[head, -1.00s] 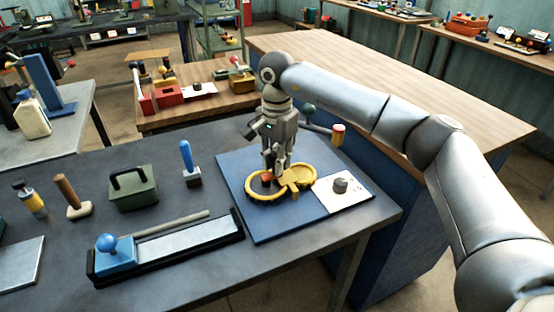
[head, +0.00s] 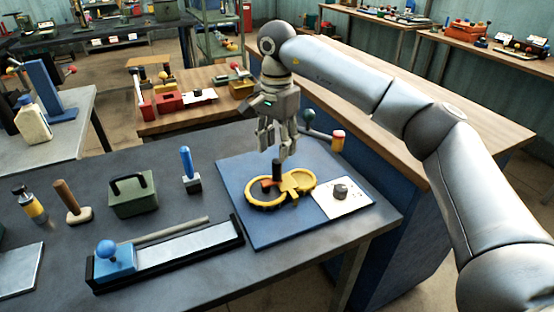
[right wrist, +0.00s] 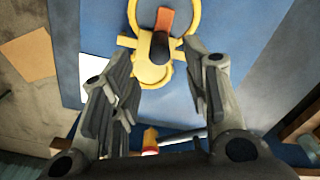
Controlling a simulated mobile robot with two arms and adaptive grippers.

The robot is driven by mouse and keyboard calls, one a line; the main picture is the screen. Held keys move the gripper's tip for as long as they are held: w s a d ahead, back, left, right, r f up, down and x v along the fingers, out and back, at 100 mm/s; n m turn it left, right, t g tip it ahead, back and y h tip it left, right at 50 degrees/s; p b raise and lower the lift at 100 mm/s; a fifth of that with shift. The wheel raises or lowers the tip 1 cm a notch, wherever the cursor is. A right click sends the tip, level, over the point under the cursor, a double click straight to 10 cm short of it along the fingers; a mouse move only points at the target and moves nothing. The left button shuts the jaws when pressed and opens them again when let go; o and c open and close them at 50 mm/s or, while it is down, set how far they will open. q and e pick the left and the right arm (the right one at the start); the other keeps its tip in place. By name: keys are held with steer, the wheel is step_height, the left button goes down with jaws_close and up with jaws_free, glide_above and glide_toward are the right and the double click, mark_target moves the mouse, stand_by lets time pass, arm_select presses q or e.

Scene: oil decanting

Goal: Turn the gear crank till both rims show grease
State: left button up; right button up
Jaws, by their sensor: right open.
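The yellow gear pair (head: 253,203), two joined rings, lies on a blue board (head: 263,228) on the grey bench. A dark upright crank handle (head: 278,170) stands over the rings, beside a small orange-red piece (head: 266,184). My right gripper (head: 276,151) is open and empty, pointing down just above the handle, apart from it. In the right wrist view, the yellow ring (right wrist: 152,77), orange-red arm (right wrist: 165,19) and dark handle (right wrist: 160,46) show beyond and between the spread fingers. Grease on the rims cannot be made out. My left gripper is not in view.
A white plate (head: 355,200) with a grey knob (head: 340,191) lies right of the gears. A blue-handled tool (head: 188,168) and a long black-framed slide (head: 180,250) are left.

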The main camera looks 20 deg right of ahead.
step_height(320, 180, up, 6)
steer(key=shift+f, duration=0.25)
